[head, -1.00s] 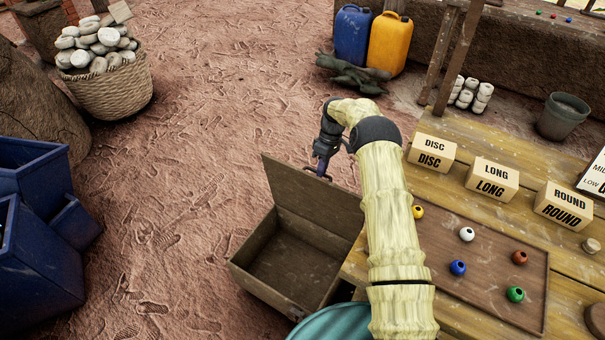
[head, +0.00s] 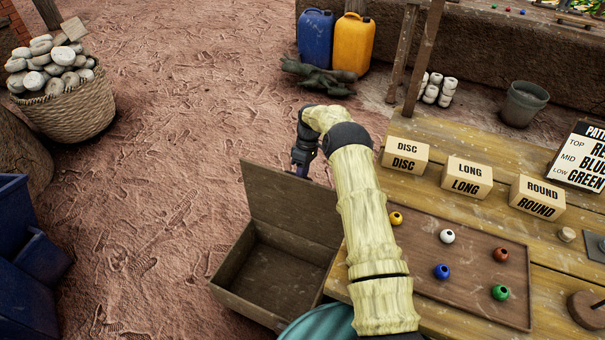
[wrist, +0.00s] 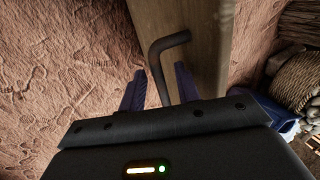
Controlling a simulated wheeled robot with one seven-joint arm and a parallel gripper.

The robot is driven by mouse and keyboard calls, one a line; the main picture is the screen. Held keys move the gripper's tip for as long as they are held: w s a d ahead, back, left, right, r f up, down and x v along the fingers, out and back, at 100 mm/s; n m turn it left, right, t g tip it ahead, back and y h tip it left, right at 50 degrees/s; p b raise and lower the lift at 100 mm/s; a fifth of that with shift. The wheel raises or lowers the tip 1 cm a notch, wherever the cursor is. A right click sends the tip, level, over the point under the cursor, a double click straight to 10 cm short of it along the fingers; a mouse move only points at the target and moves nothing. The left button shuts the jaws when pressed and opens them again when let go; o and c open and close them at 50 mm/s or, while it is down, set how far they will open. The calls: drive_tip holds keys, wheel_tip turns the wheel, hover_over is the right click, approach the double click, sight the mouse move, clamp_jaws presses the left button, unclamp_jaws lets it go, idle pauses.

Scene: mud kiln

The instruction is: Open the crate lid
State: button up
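The wooden crate (head: 235,300) stands on the ground left of the workbench, its inside exposed and empty where I can see. Its lid (head: 285,200) is raised and stands steeply at the far side. The lid also shows in the wrist view (wrist: 208,60). A dark bent handle (wrist: 155,62) sticks out from the lid. My gripper (head: 302,172) is at the lid's upper edge, partly hidden by my wrist in the head view. In the wrist view my gripper (wrist: 158,85) has its fingers apart, with part of the handle between them and visible gaps beside it.
The workbench (head: 445,130) on the right holds a bead tray (head: 470,285) and labelled boxes. A teal round container (head: 320,322) stands by the crate's near right corner. Blue bins (head: 35,260) are at left. The ground (head: 190,130) beyond the crate is open.

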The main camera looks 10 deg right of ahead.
drive_tip(key=shift+w+r, duration=0.15)
drive_tip(key=shift+r, duration=0.2)
drive_tip(key=p+v, duration=0.1)
drive_tip(key=v, duration=0.6)
drive_tip(key=shift+d, duration=0.1)
